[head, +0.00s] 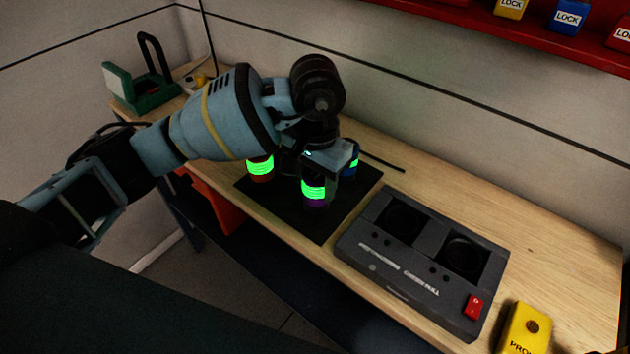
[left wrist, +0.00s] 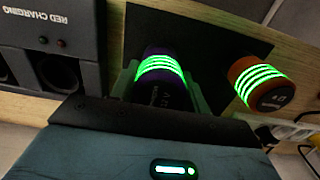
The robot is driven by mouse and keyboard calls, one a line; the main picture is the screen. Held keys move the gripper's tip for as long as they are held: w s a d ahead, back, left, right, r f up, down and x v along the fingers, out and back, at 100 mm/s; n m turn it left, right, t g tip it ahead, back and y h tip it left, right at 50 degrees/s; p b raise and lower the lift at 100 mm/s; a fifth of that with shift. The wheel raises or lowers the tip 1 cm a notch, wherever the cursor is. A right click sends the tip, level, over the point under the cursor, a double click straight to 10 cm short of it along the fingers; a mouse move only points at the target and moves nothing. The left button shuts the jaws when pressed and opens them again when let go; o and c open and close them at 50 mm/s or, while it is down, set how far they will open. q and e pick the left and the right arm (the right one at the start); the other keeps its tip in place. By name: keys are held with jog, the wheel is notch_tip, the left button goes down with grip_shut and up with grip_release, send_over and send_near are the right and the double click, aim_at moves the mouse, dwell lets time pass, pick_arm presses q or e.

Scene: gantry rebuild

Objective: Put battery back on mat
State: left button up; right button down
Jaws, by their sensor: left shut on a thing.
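A purple battery (head: 313,189) with a glowing green band is held upright in my left gripper (head: 322,168), over the black mat (head: 324,226). I cannot tell whether its base touches the mat. In the left wrist view the purple battery (left wrist: 160,73) sits between the two fingers. An orange-red battery (head: 260,169) with a green band stands on the mat to its left. A blue battery (head: 351,169), partly hidden by my gripper, is to its right. My right gripper is not in view.
A dark grey charger (head: 412,268) with two empty round bays and a red switch (head: 473,305) stands right of the mat. A yellow box (head: 526,329) is at the lower right. A green holder (head: 142,90) is at the back left. A red shelf (head: 490,30) overhangs the upper right.

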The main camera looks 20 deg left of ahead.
pick_arm(q)
jog(key=shift+f, duration=0.2)
jog(key=shift+f, duration=0.3)
jog(key=o, duration=1.2)
jog(key=shift+r, duration=0.1)
jog(key=shift+o, duration=0.2)
jog(key=shift+r, duration=0.45)
notch_tip(320, 180, up, 11)
jog(key=shift+r, duration=0.2)
